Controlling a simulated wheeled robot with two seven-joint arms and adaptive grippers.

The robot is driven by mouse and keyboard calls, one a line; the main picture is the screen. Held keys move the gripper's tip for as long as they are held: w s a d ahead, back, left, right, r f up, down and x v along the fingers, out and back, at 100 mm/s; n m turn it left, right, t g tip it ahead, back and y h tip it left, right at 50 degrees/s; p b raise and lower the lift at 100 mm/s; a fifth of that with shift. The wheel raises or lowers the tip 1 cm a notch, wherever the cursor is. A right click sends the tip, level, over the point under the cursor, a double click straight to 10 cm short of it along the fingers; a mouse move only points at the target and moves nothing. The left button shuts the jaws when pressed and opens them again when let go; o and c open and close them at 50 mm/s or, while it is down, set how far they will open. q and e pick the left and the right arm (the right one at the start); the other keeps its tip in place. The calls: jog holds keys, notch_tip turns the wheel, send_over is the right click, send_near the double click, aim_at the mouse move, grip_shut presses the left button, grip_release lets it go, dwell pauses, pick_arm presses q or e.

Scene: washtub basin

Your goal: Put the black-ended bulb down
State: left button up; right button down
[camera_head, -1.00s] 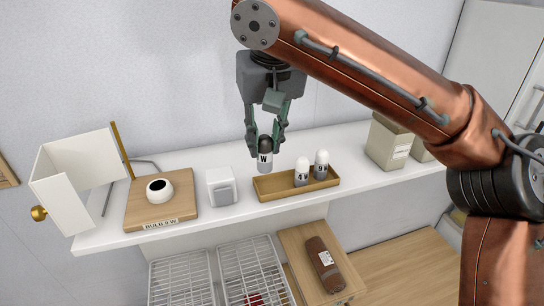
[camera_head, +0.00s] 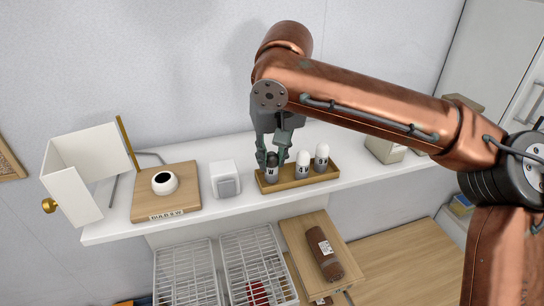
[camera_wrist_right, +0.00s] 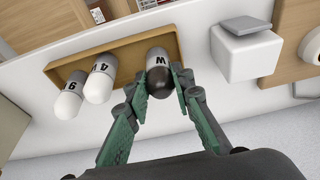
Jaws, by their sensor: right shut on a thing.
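The black-ended bulb (camera_head: 271,167) has a grey body, a white band with a W, and a black end pointing up. My right gripper (camera_head: 272,158) is shut on its black end; the right wrist view shows the fingers on both sides of the bulb (camera_wrist_right: 160,66). The bulb is upright in the left part of the wooden tray (camera_head: 327,177). Whether its base touches the tray floor cannot be told. Two white-ended bulbs, one marked 4 W (camera_head: 302,165) and one marked 9 (camera_head: 321,158), stand to its right in the tray. My left gripper is not in view.
A white box-shaped switch (camera_head: 225,180) stands left of the tray. Further left are a wooden board with a round white socket (camera_head: 164,183) and a folded white panel (camera_head: 82,172). Wire racks (camera_head: 185,272) and a brown packet (camera_head: 324,254) lie below the shelf.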

jog(key=shift+f, duration=0.2)
jog(key=c, duration=1.7)
grip_release()
jog(key=shift+r, duration=0.15)
jog(key=shift+r, duration=0.3)
jog(key=b+v, duration=0.1)
jog(key=v, duration=1)
jog(key=shift+s+r+b, duration=0.15)
jog(key=shift+r+b, duration=0.1)
jog(key=shift+b, duration=0.05)
